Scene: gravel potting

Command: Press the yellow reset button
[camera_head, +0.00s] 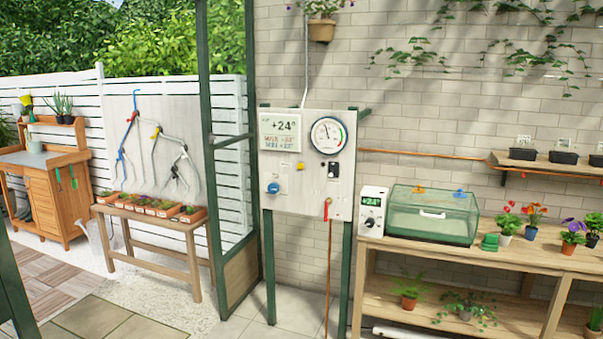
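The yellow reset button (300,166) is a small yellow knob on a pale control panel (286,200). A red-handled valve (327,207) is at the lower right of the panel. Neither gripper is in view, and nothing covers the yellow button.
The panel stands on green posts (270,265) before a brick wall. A wooden bench (480,250) with a glass-lidded box (433,212) and flower pots is at right. A low table (150,222) with planted trays is at left. Paved floor (270,328) before the panel is clear.

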